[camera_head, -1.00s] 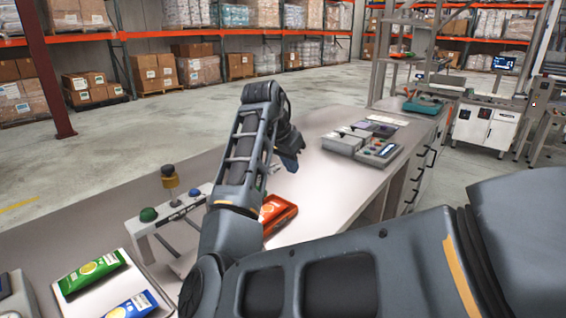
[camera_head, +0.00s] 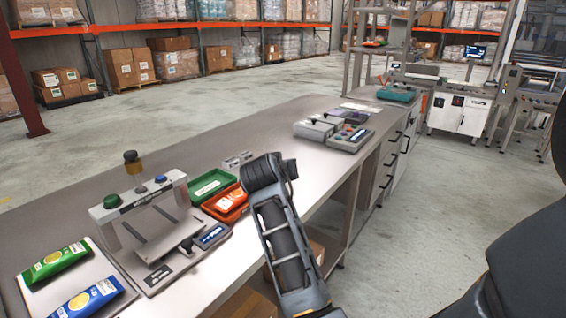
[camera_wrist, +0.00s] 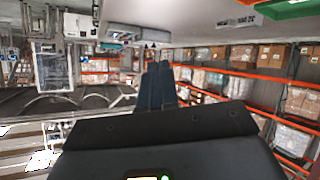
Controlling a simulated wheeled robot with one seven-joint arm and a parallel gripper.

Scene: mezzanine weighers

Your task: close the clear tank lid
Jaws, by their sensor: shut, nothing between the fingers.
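I cannot make out a clear tank or its lid in either view. My gripper (camera_wrist: 157,84) shows in the wrist view with its two dark fingers together and nothing between them. That view is upside down, with the bench top (camera_wrist: 180,18) along its upper edge and the fingers apart from it. In the head view my arm rises in front of the bench's near edge, and the gripper is hidden there.
The long bench (camera_head: 90,205) carries a sealing frame (camera_head: 140,200), green tray (camera_head: 212,184), orange tray (camera_head: 232,200), blue-screened device (camera_head: 211,236), green packet (camera_head: 55,262), blue packet (camera_head: 88,297) and grey boxes (camera_head: 316,128). Open floor (camera_head: 440,190) lies right of the bench.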

